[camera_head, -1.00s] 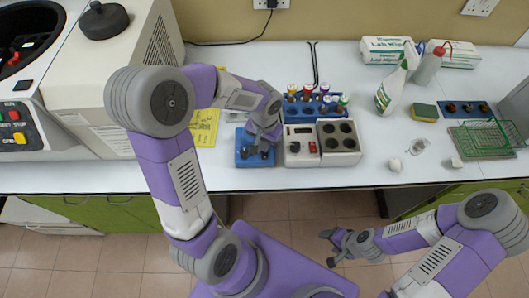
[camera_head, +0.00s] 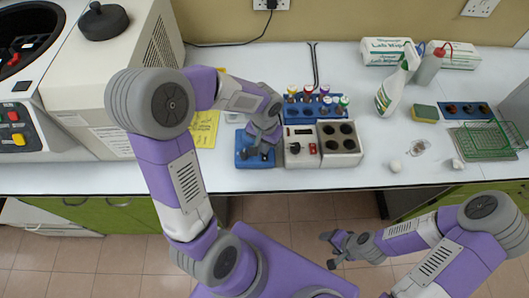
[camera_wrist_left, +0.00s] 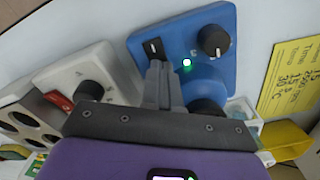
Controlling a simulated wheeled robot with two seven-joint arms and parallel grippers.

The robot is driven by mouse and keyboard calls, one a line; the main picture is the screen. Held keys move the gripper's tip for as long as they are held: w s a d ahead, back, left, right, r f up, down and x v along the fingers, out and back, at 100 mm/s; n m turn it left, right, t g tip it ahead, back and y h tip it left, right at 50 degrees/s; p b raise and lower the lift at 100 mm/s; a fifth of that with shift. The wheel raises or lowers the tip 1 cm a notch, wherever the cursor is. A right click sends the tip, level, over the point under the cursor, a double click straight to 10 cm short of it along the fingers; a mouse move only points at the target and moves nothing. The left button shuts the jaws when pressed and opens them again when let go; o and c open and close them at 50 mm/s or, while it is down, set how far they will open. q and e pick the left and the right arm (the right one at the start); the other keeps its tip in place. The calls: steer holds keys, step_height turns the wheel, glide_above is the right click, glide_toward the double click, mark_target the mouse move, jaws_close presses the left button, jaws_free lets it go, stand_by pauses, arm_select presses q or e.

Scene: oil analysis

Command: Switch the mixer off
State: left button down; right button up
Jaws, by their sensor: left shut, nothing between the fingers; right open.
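The mixer (camera_head: 241,151) is a small blue box on the bench. In the left wrist view the mixer (camera_wrist_left: 212,22) shows a black rocker switch (camera_wrist_left: 153,48), a black knob (camera_wrist_left: 214,40), a lit green light (camera_wrist_left: 186,64) and a dark round cup partly behind my gripper. My left gripper (camera_head: 256,153) is over the mixer, shut and empty. In the left wrist view its fingertips (camera_wrist_left: 160,70) are close below the rocker switch; I cannot tell whether they touch it. My right gripper (camera_head: 328,250) is open and empty in front of the bench.
A white heating block (camera_head: 318,160) with several wells stands right beside the mixer. Behind it is a blue rack (camera_head: 312,112) of vials. A yellow note (camera_head: 204,128) lies to the left. A spray bottle (camera_head: 392,88) and a green wire basket (camera_head: 485,140) stand further right.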

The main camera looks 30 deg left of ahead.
arm_select(q)
steer(key=shift+r+p, duration=2.35)
steer(key=shift+r, duration=0.85)
arm_select(e)
step_height(320, 180, up, 5)
arm_select(q)
steer(key=shift+s+f, duration=0.1)
arm_select(e)
steer(key=shift+s, duration=0.1)
